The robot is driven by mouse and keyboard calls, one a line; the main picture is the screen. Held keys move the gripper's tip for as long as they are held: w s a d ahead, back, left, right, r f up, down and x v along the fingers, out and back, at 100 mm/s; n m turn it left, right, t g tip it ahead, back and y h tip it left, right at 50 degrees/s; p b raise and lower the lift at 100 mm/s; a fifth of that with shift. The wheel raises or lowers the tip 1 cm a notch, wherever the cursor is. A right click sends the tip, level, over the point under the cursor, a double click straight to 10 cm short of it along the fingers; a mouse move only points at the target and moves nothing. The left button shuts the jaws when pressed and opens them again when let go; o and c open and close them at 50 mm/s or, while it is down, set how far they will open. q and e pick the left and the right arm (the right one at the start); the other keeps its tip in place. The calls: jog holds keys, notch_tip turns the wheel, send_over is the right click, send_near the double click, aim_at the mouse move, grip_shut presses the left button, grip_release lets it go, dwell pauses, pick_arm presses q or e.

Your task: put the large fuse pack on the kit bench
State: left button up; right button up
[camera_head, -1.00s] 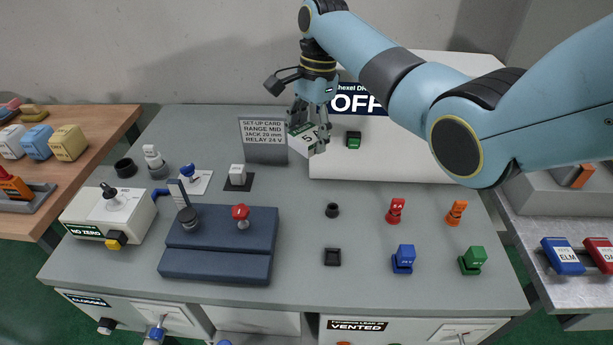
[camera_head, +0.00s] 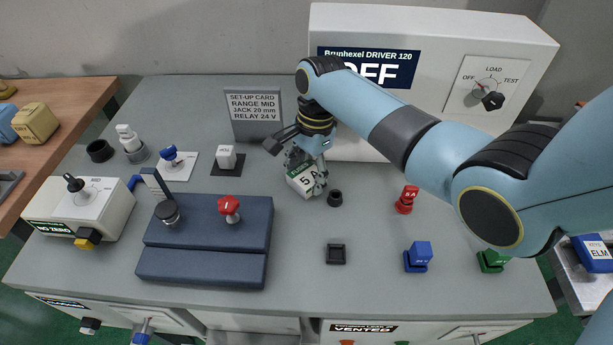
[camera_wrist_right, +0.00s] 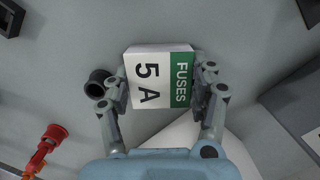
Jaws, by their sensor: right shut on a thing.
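A white fuse pack (camera_head: 303,181) with a green band and "5 A" on it is in my right gripper (camera_head: 313,178). In the right wrist view the pack (camera_wrist_right: 152,78) reads "FUSES 5 A", and the fingers of the gripper (camera_wrist_right: 162,88) close on its two opposite sides. The pack is tilted in the head view, over the grey bench (camera_head: 300,230) beside a small black round socket (camera_head: 335,198). I cannot tell how high it is above the surface. My left gripper is not in view. No label shows which surface is the kit bench.
A wooden table (camera_head: 62,130) with coloured blocks stands at the left. A metal table (camera_head: 597,284) is at the right.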

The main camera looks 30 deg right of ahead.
jog(key=shift+s+r, duration=0.1)
jog(key=shift+a, duration=0.1)
jog(key=o, duration=0.8)
jog(key=shift+o, duration=0.4)
